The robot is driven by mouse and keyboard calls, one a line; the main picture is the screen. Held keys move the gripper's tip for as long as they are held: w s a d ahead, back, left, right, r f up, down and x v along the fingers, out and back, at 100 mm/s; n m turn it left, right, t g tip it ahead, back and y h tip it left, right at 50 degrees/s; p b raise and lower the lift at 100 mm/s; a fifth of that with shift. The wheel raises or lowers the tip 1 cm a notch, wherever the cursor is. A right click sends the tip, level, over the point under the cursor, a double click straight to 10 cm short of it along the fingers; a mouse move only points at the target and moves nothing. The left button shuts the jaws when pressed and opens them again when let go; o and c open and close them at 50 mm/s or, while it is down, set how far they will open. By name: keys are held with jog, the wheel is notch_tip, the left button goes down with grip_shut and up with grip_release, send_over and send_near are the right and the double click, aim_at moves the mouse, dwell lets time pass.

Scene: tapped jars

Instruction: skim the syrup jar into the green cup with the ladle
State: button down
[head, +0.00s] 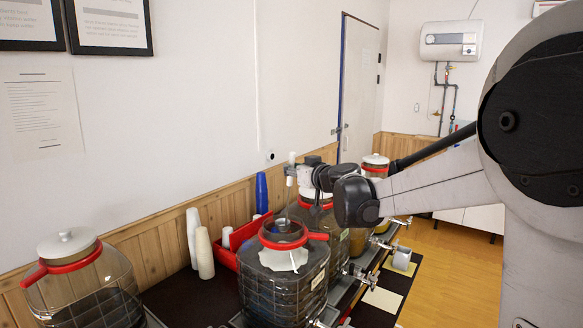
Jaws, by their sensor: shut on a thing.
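My gripper (303,176) is in the middle of the head view, small and partly hidden by my own arm. It is shut on the ladle (291,172), whose pale handle end stands upright above the fingers. The ladle's thin shaft runs down toward the open mouth of the near jar (257,287), a big clear jar with a red collar. A grey metal piece, seemingly the ladle's bowl, shows at that mouth; whether it touches the contents is unclear. I cannot tell from any label whether this is the syrup jar. I cannot make out a green cup.
A lidded jar (72,289) stands at the left front. Other jars with red collars stand behind the near one, partly hidden by my arm. Stacked white cups (204,253), a red tray (222,254) and a blue cup stack (262,190) line the wall. Metal taps (355,274) stick out at the right.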

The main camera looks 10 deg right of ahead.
notch_tip(320, 180, down, 14)
jog(key=b, duration=0.9)
jog(key=shift+r+b, duration=0.2)
jog(key=shift+b, duration=0.2)
jog(key=shift+f, duration=0.15)
dwell(1.0)
jog(key=shift+r+p, duration=5.55)
jog(key=shift+r, duration=5.25)
